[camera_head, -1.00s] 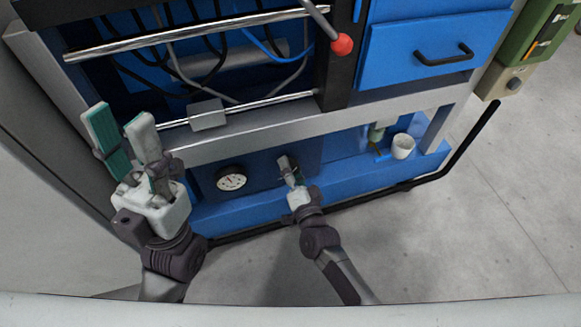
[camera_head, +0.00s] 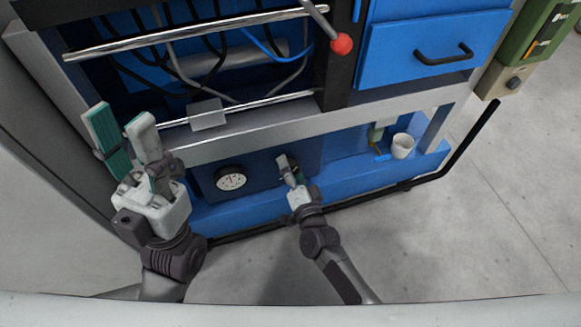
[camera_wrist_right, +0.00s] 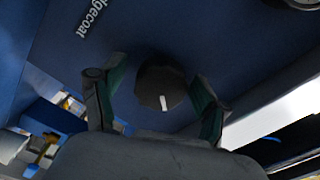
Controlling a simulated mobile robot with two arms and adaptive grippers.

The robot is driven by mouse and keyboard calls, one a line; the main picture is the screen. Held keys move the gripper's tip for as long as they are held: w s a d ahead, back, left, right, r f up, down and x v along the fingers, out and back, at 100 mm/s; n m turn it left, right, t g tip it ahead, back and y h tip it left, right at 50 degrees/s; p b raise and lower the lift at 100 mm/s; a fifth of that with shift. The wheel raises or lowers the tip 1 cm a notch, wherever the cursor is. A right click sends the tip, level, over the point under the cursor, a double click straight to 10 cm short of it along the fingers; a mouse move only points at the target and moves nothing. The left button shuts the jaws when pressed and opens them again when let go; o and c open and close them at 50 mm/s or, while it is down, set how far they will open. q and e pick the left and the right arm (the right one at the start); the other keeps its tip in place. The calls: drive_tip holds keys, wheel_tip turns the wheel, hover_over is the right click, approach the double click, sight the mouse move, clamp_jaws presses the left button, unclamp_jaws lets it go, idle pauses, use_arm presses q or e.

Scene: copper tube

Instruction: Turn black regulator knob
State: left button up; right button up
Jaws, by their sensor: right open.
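The black regulator knob (camera_wrist_right: 160,84) sits on a dark blue panel in the right wrist view, with a white mark on its lower part. My right gripper (camera_wrist_right: 158,100) is open, with one green-padded finger on each side of the knob and visible gaps between. My left gripper (camera_head: 124,132) is open and empty at the left, in front of the machine's frame.
A round pressure gauge (camera_head: 231,178) is on the panel left of my right gripper. A white cup (camera_head: 402,146) stands on the blue ledge to the right. A red-ball lever (camera_head: 342,44) hangs above. The grey floor (camera_head: 450,240) at the right is clear.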

drive_tip(key=v, duration=1.2)
drive_tip(key=shift+a, duration=0.1)
